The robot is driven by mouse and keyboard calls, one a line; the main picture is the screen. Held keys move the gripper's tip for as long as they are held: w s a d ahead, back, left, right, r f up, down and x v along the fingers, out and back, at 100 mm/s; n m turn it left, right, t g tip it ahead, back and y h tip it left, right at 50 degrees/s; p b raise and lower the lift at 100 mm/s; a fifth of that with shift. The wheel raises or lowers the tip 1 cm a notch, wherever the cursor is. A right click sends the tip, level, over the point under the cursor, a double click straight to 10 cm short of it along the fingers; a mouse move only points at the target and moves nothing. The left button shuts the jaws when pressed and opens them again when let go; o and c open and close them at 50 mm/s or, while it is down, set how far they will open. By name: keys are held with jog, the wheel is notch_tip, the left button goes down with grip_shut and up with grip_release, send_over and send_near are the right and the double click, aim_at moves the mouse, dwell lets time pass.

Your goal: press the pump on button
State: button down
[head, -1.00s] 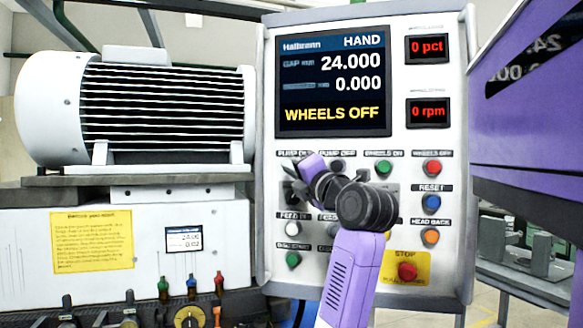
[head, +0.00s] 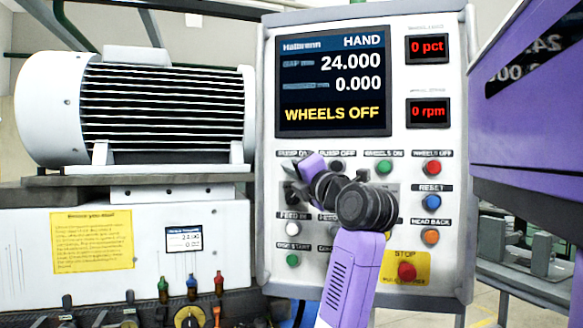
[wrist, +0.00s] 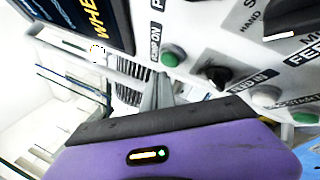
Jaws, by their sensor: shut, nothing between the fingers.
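The pump on button is a green round button (wrist: 173,55) beside its PUMP ON label in the wrist view. In the head view, the PUMP ON label (head: 293,153) shows at the upper left of the button rows, but my arm hides the button below it. My gripper (wrist: 163,76) is shut and empty, with its fingertips just short of or at the edge of the green button. Whether they touch it, I cannot tell.
A black rotary knob (wrist: 213,74) and the white feed in button (wrist: 267,96) lie close by. The display (head: 333,82) reads WHEELS OFF. A red stop button (head: 407,271) sits at the panel's lower right. A large white motor (head: 140,105) stands left of the panel.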

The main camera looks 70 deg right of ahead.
jog(key=shift+d, duration=0.15)
jog(key=shift+d, duration=0.25)
jog(key=shift+w+d, duration=0.1)
jog(key=shift+d, duration=0.45)
dwell(1.1)
jog(key=shift+a, duration=0.9)
jog(key=shift+a, duration=0.1)
jog(key=shift+s+a+p, duration=0.15)
jog(key=shift+s+a, duration=0.1)
jog(key=shift+a, duration=0.95)
jog(key=shift+s+a+p, duration=0.15)
jog(key=shift+s+a, duration=0.05)
jog(key=shift+a, duration=1)
